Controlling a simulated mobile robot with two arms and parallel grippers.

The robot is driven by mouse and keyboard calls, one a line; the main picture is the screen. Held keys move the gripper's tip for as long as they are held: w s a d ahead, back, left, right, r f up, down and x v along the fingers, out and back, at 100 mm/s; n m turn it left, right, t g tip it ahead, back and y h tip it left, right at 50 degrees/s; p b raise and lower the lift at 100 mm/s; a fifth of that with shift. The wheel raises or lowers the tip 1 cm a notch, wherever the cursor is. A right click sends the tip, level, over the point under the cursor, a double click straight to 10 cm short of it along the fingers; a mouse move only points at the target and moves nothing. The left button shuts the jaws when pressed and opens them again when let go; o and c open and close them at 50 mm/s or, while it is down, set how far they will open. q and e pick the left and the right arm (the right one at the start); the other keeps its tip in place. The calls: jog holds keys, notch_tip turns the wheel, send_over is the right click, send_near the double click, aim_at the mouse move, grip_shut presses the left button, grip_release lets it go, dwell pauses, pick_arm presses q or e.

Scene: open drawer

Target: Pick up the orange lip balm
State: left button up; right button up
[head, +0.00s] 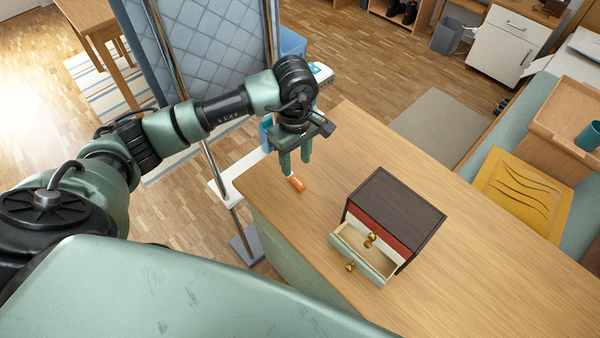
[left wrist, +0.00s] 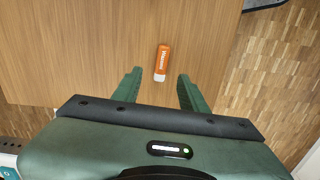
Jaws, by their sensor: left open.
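The orange lip balm (head: 296,183) lies on the wooden table near its left end. In the left wrist view the lip balm (left wrist: 162,62) shows an orange body with white lettering and a white end toward the gripper. My left gripper (head: 295,170) points down just above and beside it, open and empty. In the left wrist view the two green fingertips of the left gripper (left wrist: 160,80) are spread apart, with the lip balm's white end near the gap between them and most of its body beyond the tips. My right gripper is not in view.
A small dark cabinet (head: 405,205) with a red drawer front stands on the table (head: 480,250); its pale lower drawer (head: 365,252) is open. A yellow tray (head: 520,190) lies to the right. The tabletop around the lip balm is clear, and the table's edge is close by.

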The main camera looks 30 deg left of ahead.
aim_at(296, 179)
pick_arm(q)
jog(key=f, duration=0.1)
jog(key=f+p, duration=0.1)
jog(key=f, duration=0.1)
jog(key=shift+s+d, duration=0.1)
jog(key=shift+s, duration=0.3)
jog(key=f, duration=0.3)
jog(key=shift+w+f+p, duration=0.1)
jog(key=shift+w+p, duration=0.1)
jog(key=shift+p, duration=0.1)
grip_shut()
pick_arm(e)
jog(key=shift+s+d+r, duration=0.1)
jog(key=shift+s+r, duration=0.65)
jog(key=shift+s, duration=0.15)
